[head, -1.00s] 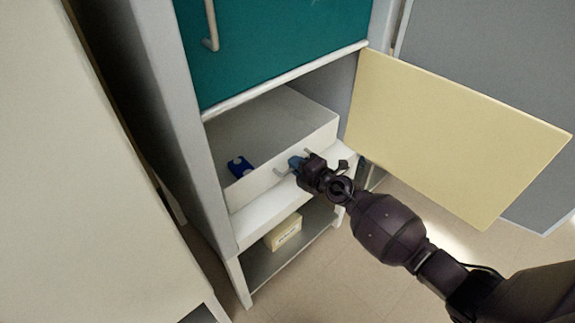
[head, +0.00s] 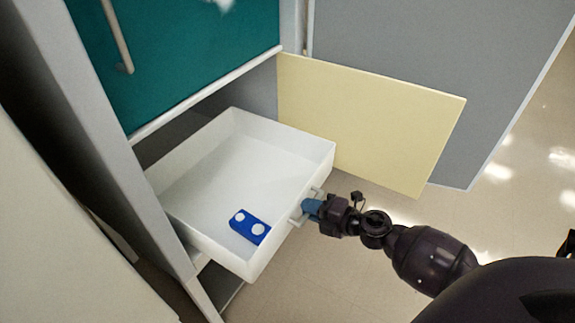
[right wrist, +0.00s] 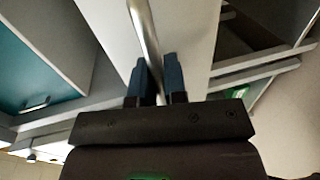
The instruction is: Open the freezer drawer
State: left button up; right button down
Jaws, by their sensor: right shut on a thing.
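The white freezer drawer (head: 205,180) is pulled well out of the cabinet in the head view, and its inside shows. A blue block with white round spots (head: 249,227) lies in it near the front. The drawer's bar handle (head: 305,207) is on its front. My right gripper (head: 312,208) is shut on this handle. In the right wrist view the handle bar (right wrist: 146,45) runs between the two blue fingers (right wrist: 160,82). My left gripper is not in view.
A cream door panel (head: 375,120) stands swung open to the right of the drawer. A teal door with a handle (head: 190,55) is shut above it. A pale cabinet (head: 50,240) stands close on the left. Floor (head: 350,270) is clear in front of the drawer.

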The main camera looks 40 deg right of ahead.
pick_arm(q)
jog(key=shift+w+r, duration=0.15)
pick_arm(e)
jog(key=shift+f+v, duration=0.2)
jog(key=shift+v, duration=0.8)
jog(key=shift+f+v, duration=0.2)
jog(key=shift+v, duration=0.8)
jog(key=c, duration=1.2)
grip_release()
jog(key=shift+s, duration=0.1)
pick_arm(q)
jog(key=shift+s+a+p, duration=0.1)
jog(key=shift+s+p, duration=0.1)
jog(key=shift+p, duration=0.5)
pick_arm(e)
jog(key=v, duration=1)
jog(key=shift+s, duration=0.3)
jog(key=shift+d+r, duration=0.15)
